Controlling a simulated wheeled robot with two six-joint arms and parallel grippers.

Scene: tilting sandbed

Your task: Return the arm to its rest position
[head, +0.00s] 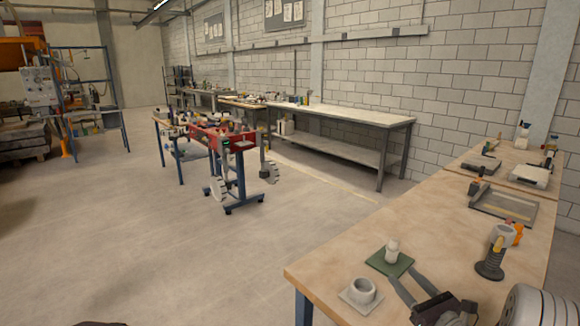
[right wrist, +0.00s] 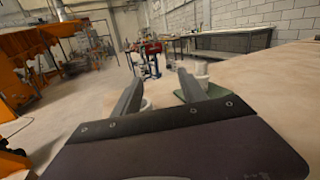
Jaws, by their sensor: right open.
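My right gripper (head: 408,287) is over the near end of the wooden bench (head: 325,268), its two dark fingers spread apart with nothing between them. The fingers also show in the right wrist view (right wrist: 158,84), open and empty. A small white object (head: 392,252) stands upright on a green square plate (head: 378,264), just beyond the fingertips. A light round cup (head: 363,291) on a pale square base stands to the left of the fingers. In the right wrist view, the fingers partly hide both. My left gripper is not in the head view.
A black ribbed stand (head: 490,265) with a grey and yellow top is right of the gripper. A flat grey tray (head: 503,206) and scale-like devices (head: 527,175) are farther back. A red tilting sandbed on a blue frame (head: 225,150) stands on the open floor.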

